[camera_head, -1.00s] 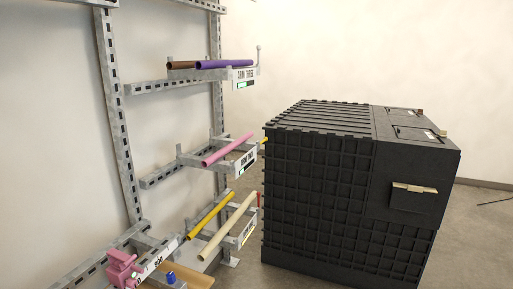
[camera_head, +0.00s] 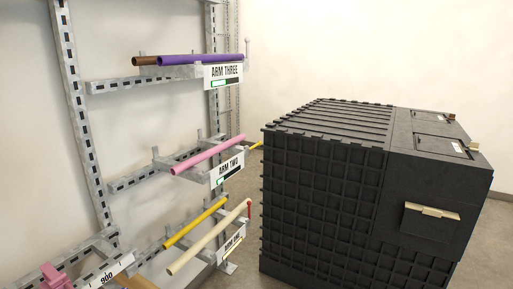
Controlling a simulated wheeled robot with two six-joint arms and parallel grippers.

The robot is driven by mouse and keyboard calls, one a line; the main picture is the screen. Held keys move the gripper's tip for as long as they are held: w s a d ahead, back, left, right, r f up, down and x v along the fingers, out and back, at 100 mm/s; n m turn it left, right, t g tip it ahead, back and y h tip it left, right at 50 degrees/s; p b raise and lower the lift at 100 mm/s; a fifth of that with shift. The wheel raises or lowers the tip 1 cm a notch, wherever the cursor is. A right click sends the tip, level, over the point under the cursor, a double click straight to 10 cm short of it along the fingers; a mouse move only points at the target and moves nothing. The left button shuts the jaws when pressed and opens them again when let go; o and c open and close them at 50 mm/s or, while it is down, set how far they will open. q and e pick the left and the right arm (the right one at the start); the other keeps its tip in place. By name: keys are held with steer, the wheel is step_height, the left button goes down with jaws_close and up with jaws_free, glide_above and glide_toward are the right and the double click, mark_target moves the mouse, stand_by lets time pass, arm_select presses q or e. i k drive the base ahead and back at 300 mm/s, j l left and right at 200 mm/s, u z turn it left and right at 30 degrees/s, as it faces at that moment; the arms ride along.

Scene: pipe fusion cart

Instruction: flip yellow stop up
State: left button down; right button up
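The yellow stop (camera_head: 256,145) is a small piece at the outer end of the rack arm labelled ARM TWO (camera_head: 228,169). It lies close to flat, sloping slightly up to the right, and its right tip is near the edge of the black crate. A pink pipe (camera_head: 208,155) rests on that same arm. Neither of my grippers is in view.
ARM THREE (camera_head: 227,72) carries a purple pipe (camera_head: 200,60) and a brown pipe (camera_head: 145,61). The lowest arm holds a yellow pipe (camera_head: 195,223) and a cream pipe (camera_head: 208,238), with a red stop (camera_head: 249,208). A large black crate (camera_head: 320,190) stands close on the right.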

mark_target(259, 143)
steer(key=i+l, duration=0.25)
steer(key=i, duration=0.3)
steer(key=i+l+z, duration=0.15)
steer(key=i, duration=0.4)
steer(key=i+l, duration=0.25)
steer(key=i, duration=0.35)
steer(key=i+l+z, duration=0.1)
steer(key=i, duration=0.45)
steer(key=l, duration=0.1)
